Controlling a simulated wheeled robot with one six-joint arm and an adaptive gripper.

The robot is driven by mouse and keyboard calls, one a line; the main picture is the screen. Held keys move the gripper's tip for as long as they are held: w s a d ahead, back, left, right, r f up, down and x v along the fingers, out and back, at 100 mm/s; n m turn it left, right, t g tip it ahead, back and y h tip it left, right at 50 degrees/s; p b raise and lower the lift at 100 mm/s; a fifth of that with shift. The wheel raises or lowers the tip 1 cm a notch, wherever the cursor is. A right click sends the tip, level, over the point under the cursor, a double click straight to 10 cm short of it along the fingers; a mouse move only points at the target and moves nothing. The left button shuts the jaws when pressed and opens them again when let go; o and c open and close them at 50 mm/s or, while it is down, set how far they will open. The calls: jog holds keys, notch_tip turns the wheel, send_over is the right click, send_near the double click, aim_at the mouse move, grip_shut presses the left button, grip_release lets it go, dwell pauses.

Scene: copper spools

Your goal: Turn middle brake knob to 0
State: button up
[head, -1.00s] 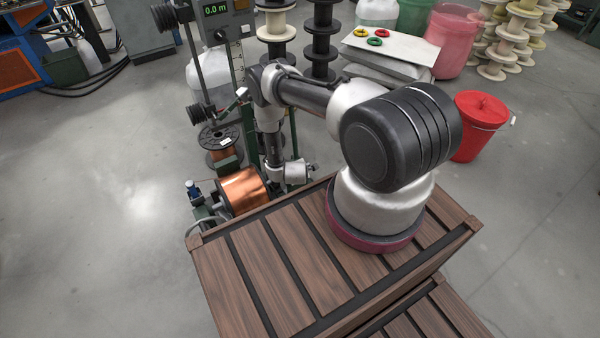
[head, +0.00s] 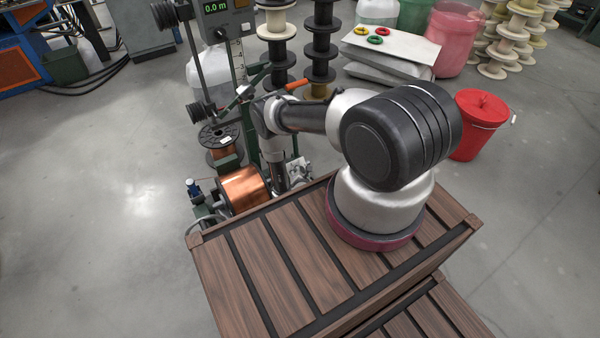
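The winding machine stands past the far edge of the wooden crate top, with a copper-wound spool (head: 243,189) low at its front and a second copper spool (head: 222,145) behind it. My arm reaches left over the crate and bends down beside the front spool. My gripper (head: 298,172) is at the low end of the arm, small and cluttered against the machine; its fingers cannot be made out. I cannot pick out the middle brake knob or its setting. A grey display box (head: 227,20) on the machine reads 0.0 m.
The slatted wooden crate top (head: 262,262) lies below my arm. An orange bar (head: 297,85) shows behind my forearm. A red lidded bucket (head: 480,125) stands at the right, near stacked slabs with coloured rings (head: 381,31).

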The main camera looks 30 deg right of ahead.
jog(key=shift+s+f+n+t+y, duration=0.15)
jog(key=shift+n+t+y, duration=0.25)
jog(key=shift+n, duration=0.7)
jog(key=o, duration=1)
jog(key=v, duration=1.2)
jog(key=shift+f, duration=0.15)
